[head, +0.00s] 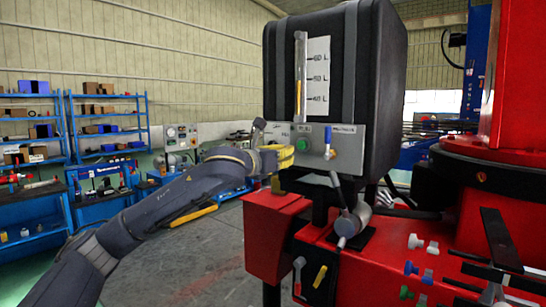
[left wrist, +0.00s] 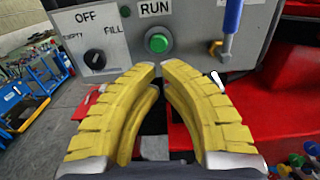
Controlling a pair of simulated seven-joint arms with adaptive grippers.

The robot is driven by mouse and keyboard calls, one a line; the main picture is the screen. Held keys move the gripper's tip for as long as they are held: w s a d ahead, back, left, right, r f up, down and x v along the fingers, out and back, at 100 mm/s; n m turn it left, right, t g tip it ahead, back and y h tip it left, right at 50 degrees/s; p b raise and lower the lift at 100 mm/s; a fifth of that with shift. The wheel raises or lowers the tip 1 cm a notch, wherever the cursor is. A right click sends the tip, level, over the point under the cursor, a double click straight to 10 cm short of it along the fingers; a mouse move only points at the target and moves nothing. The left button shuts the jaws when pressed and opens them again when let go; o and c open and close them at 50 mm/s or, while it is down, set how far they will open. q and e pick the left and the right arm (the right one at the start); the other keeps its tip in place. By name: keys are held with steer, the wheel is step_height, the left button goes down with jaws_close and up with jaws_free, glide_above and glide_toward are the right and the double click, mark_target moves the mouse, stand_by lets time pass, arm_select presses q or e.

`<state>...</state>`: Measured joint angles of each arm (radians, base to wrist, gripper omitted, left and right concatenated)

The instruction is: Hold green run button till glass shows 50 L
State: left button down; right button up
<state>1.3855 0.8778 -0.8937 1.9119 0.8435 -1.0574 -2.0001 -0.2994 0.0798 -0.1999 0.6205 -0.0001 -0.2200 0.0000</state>
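A black tank (head: 378,75) carries an upright sight glass (head: 300,60) beside a scale marked 60, 50 and 40 L. The yellow column (head: 298,98) in the glass tops out about level with the 50 L mark. The green run button (head: 302,145) is on the grey panel (head: 348,150) below. In the left wrist view the button (left wrist: 158,42) shows whole, just beyond my fingertips. My left gripper (head: 291,152) has its yellow fingertips (left wrist: 159,68) nearly together, with nothing between them. I cannot tell whether they touch the button. My right gripper is out of view.
A black selector knob (left wrist: 95,60) marked OFF, EMPTY and FILL sits left of the button. A blue-handled valve (head: 328,138) is to its right. Red machinery (head: 275,230) stands below the tank and at right.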

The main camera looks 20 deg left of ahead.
arm_select(q)
steer(key=shift+v, duration=2.65)
